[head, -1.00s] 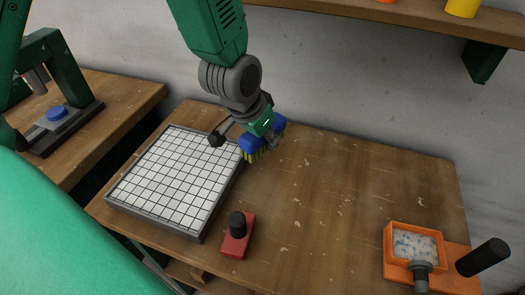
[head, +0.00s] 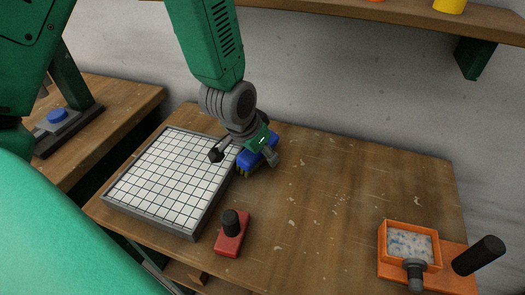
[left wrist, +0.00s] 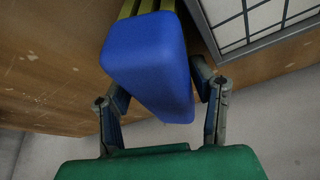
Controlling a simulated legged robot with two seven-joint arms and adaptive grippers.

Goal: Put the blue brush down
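The blue brush (head: 257,157) has a blue block body and yellow bristles pointing down, beside the right edge of the white tile grid. My left gripper (head: 245,154) is over it in the head view. My right gripper is not in view.
The grey-framed tile grid (head: 160,178) lies left on the wooden table (head: 320,195). A red block with a black knob (head: 232,234) stands in front. An orange tray (head: 409,245) and a black cylinder (head: 478,256) are at the right. The table's middle is clear.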

